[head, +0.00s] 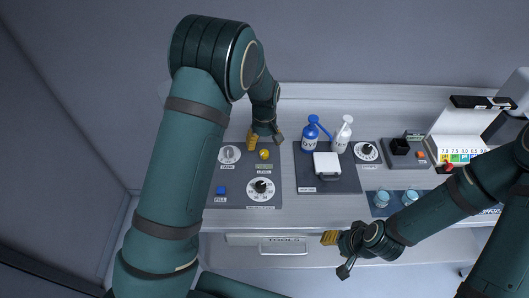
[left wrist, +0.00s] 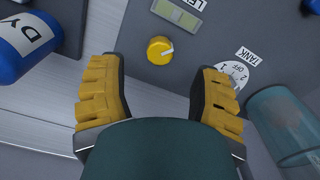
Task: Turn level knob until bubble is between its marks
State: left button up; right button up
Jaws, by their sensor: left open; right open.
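The yellow level knob (head: 264,154) sits on the grey panel in the head view, just in front of my left gripper (head: 265,141). In the left wrist view, the knob (left wrist: 160,49) has a white pointer line toward the right. It lies beyond and between the spread yellow fingertips of my left gripper (left wrist: 158,76), which is open and empty. My right gripper (head: 338,254) is open and empty near the drawer.
A white tank dial (head: 229,155) sits left of the knob, and a larger dial (head: 261,188) and blue button (head: 221,190) sit nearer. A translucent blue cylinder (left wrist: 285,122) stands close to one left fingertip. A blue bottle (head: 311,134) stands to the right.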

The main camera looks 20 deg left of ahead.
aim_at(264, 152)
pick_arm(q)
jog(key=shift+f, duration=2.7)
jog(key=shift+c, duration=0.2)
grip_shut()
